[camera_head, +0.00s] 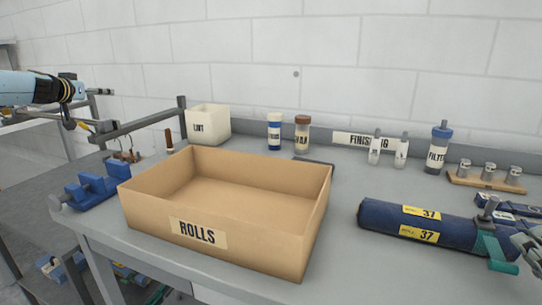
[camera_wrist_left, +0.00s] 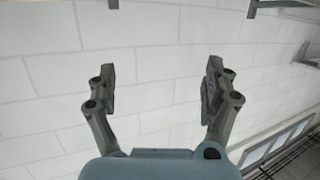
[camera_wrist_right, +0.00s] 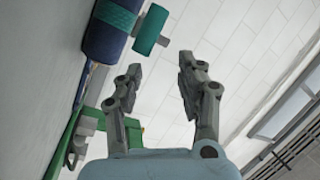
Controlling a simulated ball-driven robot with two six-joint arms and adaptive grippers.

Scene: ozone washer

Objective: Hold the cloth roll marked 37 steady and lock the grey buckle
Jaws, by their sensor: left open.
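The dark blue cloth roll marked 37 (camera_head: 385,217) lies on the bench at the right, with yellow labels. A green strap (camera_head: 489,247) goes around its right end, with a grey piece (camera_head: 487,210) on top that looks like the buckle; whether it is locked cannot be told. My right gripper (camera_head: 528,244) is close to that end, partly cut off by the frame edge. In the right wrist view it is open (camera_wrist_right: 160,63) and empty, with the roll (camera_wrist_right: 103,38) and strap beyond it. My left gripper (camera_head: 102,108) is open and empty, far left; its wrist view (camera_wrist_left: 160,75) faces the wall.
An open box labelled ROLLS (camera_head: 285,255) stands mid-bench. A blue vise (camera_head: 98,187) is at the left edge. A white LINT bin (camera_head: 210,125), bottles (camera_head: 302,134) and a wooden weight stand (camera_head: 485,180) line the back. Bench between box and roll is clear.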

